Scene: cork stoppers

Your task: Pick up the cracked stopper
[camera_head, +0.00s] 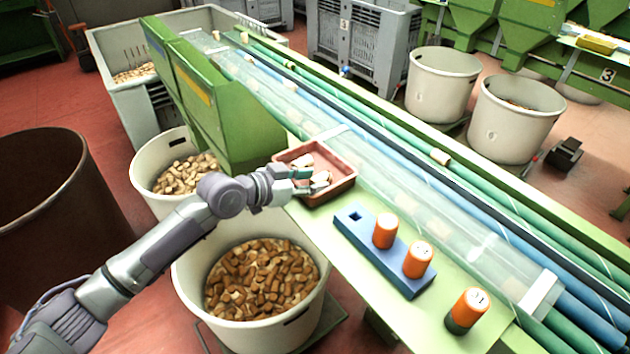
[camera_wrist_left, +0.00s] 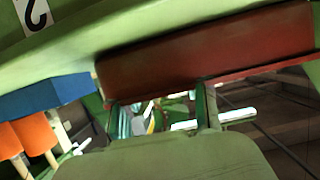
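A red-brown tray (camera_head: 340,186) sits on the green bench beside the conveyor and holds a few pale stoppers (camera_head: 303,160). I cannot tell which of them is cracked. My left gripper (camera_head: 308,181) is over the near left side of the tray, its fingers apart and close to the pale stoppers. In the left wrist view the fingers (camera_wrist_left: 164,118) stand apart in front of the tray wall (camera_wrist_left: 205,55). A bright, blurred shape shows between them, and I see no stopper clearly held. My right gripper is not in view.
A blue block (camera_head: 352,238) with orange cylinders (camera_head: 418,260) stands right of the tray, and another orange cylinder (camera_head: 467,309) stands alone. A bin of brown corks (camera_head: 262,278) is below the arm. The green bench front is partly bare.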

